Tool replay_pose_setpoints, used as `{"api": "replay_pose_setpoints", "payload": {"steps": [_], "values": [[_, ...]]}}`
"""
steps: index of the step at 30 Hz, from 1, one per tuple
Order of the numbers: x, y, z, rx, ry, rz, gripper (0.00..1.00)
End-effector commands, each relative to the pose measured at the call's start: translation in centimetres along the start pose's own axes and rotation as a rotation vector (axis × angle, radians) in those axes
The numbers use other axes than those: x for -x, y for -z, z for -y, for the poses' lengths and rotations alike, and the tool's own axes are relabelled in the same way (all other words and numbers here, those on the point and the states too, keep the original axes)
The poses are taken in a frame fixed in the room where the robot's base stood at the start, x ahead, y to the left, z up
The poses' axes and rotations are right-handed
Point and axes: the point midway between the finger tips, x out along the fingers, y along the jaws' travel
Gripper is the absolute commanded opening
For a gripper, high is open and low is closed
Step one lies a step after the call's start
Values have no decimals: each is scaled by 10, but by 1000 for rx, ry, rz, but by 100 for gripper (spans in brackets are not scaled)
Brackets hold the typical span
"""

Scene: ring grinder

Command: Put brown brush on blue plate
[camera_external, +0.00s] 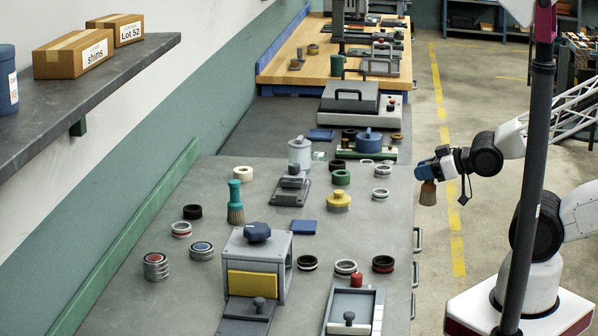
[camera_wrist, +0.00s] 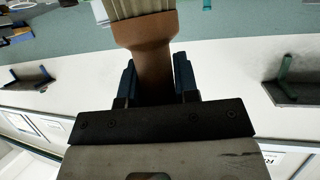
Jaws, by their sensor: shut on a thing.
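My gripper (camera_external: 428,171) is shut on the brown brush (camera_external: 428,193) beyond the right edge of the grey bench, with the brush hanging bristles down. In the wrist view the brown handle (camera_wrist: 150,40) is between the two dark blue fingers of my gripper (camera_wrist: 156,78), and its pale bristles point to the top of the picture. A flat blue square plate (camera_external: 303,227) lies on the grey bench, right of the grey box. A second flat blue piece (camera_external: 320,135) lies farther back. The brush is apart from both.
A teal brush (camera_external: 235,203) stands on the bench. A yellow knobbed piece (camera_external: 339,201), a green ring (camera_external: 341,177), a grey box with a blue knob (camera_external: 257,255) and several rings surround the near blue plate. A dark pole (camera_external: 533,180) stands in front of my arm.

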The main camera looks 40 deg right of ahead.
Motion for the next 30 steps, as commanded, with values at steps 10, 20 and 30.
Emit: {"api": "replay_pose_setpoints", "payload": {"steps": [10, 20, 30], "values": [[-23, 19, 16, 37, 64, -4, 5], [-46, 34, 35, 70, 132, -7, 5], [-71, 46, 57, 100, 210, -8, 5]]}}
